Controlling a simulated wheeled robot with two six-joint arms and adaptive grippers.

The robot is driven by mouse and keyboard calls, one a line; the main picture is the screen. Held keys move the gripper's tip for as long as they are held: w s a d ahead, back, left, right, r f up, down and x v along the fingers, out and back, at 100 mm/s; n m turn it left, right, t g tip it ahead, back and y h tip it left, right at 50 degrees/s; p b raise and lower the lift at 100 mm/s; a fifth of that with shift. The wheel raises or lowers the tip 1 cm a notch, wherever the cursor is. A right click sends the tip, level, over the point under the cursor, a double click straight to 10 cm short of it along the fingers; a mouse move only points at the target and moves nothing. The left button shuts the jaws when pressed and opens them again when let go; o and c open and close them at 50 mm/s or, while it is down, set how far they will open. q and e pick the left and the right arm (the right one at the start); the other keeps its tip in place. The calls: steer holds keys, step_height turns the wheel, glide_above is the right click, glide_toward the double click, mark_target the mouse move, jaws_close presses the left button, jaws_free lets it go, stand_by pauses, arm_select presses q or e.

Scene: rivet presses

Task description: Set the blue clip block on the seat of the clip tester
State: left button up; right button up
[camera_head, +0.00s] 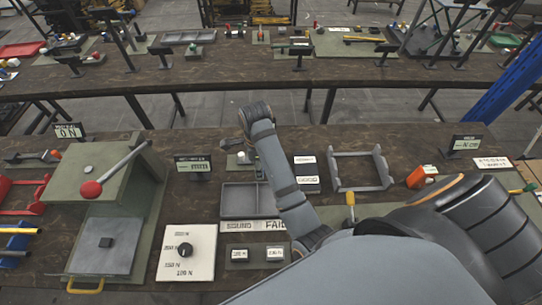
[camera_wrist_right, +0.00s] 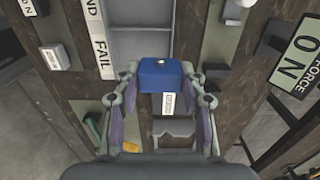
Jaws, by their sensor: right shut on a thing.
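The blue clip block (camera_wrist_right: 160,76) is held between the fingertips of my right gripper (camera_wrist_right: 160,84) in the right wrist view, above the table. A small light spot shows on its top. In the head view my right forearm reaches over the table's middle and hides the block and most of the gripper. A green press-like machine (camera_head: 112,172) with a red-knobbed lever stands at the left, with a grey plate and dark square (camera_head: 105,242) at its front. I cannot tell for sure whether this is the clip tester. My left gripper is not in view.
A grey tray (camera_head: 238,186) lies by the FAIL label (camera_head: 276,225). A grey cradle (camera_head: 360,186) stands right of my forearm. Force displays (camera_head: 193,164) stand on the table. Another table runs behind.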

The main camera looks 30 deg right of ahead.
steer(key=w+d+f+b, duration=0.2)
steer(key=w+d+f, duration=0.7)
steer(key=shift+w, duration=0.1)
steer(key=shift+w+d+f, duration=0.25)
steer(key=shift+f, duration=0.15)
step_height(320, 180, down, 3)
steer(key=shift+r, duration=0.15)
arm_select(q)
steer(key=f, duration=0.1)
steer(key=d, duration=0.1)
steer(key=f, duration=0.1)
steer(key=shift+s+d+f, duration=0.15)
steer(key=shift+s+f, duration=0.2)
arm_select(e)
steer(key=shift+d+f, duration=0.1)
steer(key=shift+f, duration=0.2)
